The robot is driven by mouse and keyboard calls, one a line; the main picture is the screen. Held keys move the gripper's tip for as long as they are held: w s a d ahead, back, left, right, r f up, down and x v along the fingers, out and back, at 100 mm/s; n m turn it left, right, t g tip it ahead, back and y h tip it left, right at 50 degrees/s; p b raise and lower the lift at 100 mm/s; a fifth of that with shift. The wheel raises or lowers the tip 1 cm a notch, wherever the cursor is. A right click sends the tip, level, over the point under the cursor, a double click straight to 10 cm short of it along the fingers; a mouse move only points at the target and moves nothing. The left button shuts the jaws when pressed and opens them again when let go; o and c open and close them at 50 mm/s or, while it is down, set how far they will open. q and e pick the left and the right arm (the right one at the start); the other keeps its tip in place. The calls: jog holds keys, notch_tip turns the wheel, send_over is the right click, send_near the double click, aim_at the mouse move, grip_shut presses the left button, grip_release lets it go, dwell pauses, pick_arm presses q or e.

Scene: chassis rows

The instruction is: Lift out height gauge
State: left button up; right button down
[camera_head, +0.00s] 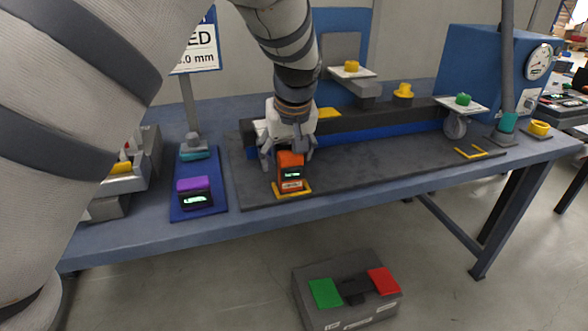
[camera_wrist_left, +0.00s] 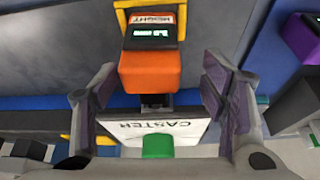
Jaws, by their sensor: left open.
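The height gauge is an orange block with a lit display (camera_head: 291,171), standing within a yellow marking on the dark bench plate. In the left wrist view its label reads HEIGHT (camera_wrist_left: 150,68). My left gripper (camera_head: 287,158) is open and comes down from above, directly at the gauge's rear. In the left wrist view the fingers of my left gripper (camera_wrist_left: 160,100) are spread wide, with the orange end of the gauge near the gap between them. I see no clear contact. My right gripper is not in view.
A white CASTER plate (camera_wrist_left: 178,128) with a green knob (camera_wrist_left: 158,145) lies behind the gauge, close to the fingers. A purple gauge (camera_head: 195,191) sits on a blue mat (camera_head: 212,209) to the left. A grey box (camera_head: 353,304) with green and red pads stands below the bench's front.

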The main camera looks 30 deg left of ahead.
aim_at(289, 169)
pick_arm(q)
jog(key=x, duration=0.4)
jog(key=d+x, duration=0.1)
jog(key=shift+w+a+f, duration=0.15)
jog(key=shift+w+f, duration=0.15)
jog(key=shift+f, duration=0.15)
jog(key=shift+r, duration=0.1)
jog(key=c, duration=1.4)
